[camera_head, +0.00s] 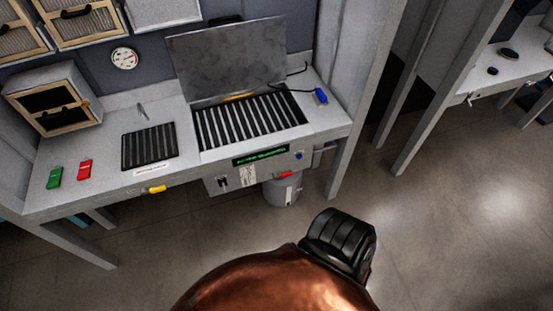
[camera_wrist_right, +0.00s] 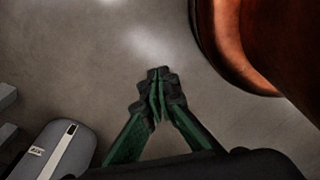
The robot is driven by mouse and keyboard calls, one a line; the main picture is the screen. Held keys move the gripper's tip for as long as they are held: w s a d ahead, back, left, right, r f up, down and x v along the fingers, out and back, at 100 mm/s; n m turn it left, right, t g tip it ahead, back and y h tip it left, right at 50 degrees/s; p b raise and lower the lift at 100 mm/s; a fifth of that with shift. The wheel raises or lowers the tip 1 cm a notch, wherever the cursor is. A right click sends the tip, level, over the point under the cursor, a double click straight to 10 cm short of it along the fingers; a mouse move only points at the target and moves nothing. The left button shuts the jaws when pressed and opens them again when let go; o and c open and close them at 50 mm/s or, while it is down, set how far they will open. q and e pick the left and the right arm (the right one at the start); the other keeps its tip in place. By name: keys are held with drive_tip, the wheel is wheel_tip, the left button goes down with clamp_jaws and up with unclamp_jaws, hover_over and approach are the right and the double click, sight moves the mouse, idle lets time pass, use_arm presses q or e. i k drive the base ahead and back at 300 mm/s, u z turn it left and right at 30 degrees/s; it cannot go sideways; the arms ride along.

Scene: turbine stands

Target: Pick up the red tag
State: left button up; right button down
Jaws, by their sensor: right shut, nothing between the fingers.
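A red tag (camera_head: 85,169) lies flat on the left part of the grey workbench (camera_head: 100,206), close to its front. A green tag (camera_head: 55,177) lies just left of it. In the right wrist view my right gripper (camera_wrist_right: 158,75) is shut and empty, with its dark green fingers together over bare floor. The right gripper does not show in the head view, and the red tag does not show in the right wrist view. My left gripper is in neither view.
A small cabinet (camera_head: 56,97) stands behind the tags. A black grille (camera_head: 150,146) and a slatted bay with a raised lid (camera_head: 226,58) are to their right. A yellow handle (camera_head: 156,189) sits on the bench front. A blue item (camera_head: 321,95) lies at the right end. Floor in front is open.

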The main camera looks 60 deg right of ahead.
sight(84, 173)
drive_tip(key=z, duration=0.1)
drive_tip(key=i, duration=0.7)
drive_tip(key=z, duration=0.2)
